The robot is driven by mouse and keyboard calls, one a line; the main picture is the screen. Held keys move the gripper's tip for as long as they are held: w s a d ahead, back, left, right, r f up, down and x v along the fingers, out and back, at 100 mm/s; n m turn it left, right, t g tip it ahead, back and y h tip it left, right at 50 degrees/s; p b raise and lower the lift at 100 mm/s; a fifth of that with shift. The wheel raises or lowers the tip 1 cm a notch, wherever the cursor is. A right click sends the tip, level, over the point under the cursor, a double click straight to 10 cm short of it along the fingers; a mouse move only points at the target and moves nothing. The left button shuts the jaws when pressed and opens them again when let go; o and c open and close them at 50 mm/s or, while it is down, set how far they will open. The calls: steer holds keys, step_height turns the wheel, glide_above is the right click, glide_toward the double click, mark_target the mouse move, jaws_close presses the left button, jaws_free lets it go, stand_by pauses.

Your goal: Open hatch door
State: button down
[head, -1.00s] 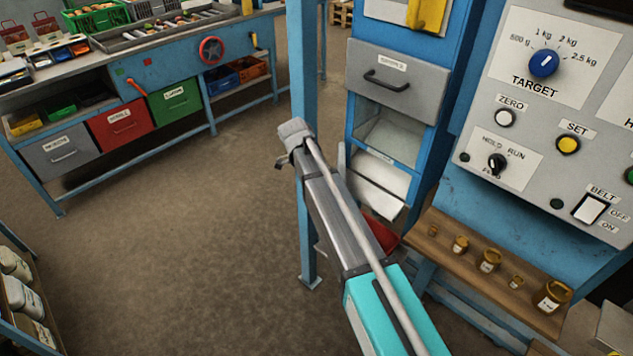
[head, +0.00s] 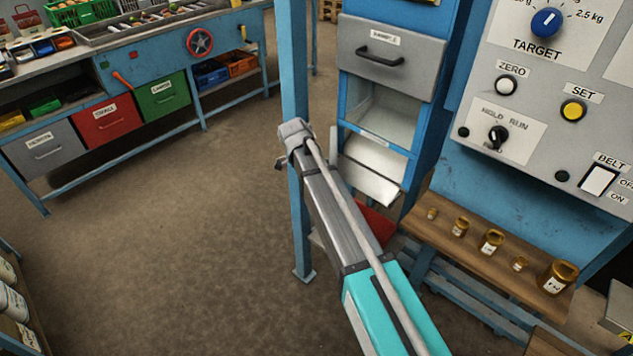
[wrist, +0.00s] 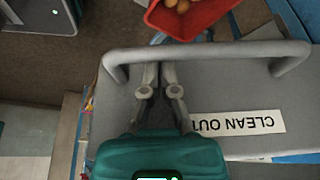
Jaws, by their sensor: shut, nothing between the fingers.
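In the wrist view a grey panel (wrist: 215,95) carries a "CLEAN OUT" label (wrist: 237,123), seen upside down, and a grey bar handle (wrist: 215,51). My gripper (wrist: 162,68) is shut and empty. Its fingertips are at the bar's near edge, left of its middle; I cannot tell whether they touch it. The head view shows a blue cabinet (head: 452,50) with a grey front (head: 420,65), a black handle (head: 380,57) and an open compartment with a pale sloping flap (head: 368,178) below. My gripper and the clean-out panel cannot be made out there.
A red bin (wrist: 190,20) with round brown items lies beyond the handle. A blue post (head: 295,65) stands close beside my arm. A wooden shelf (head: 460,235) with several jars and a control panel (head: 540,100) are at right. The floor at left is clear.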

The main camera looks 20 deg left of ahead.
stand_by(0.4)
steer(key=w+a, duration=0.1)
steer(key=a, duration=0.7)
steer(key=shift+a, duration=0.25)
steer(key=shift+r, duration=0.15)
steer(key=p+v, duration=0.9)
steer(key=shift+w+a+r, duration=0.25)
steer(key=shift+w+r, duration=0.05)
steer(key=shift+w, duration=0.35)
stand_by(0.6)
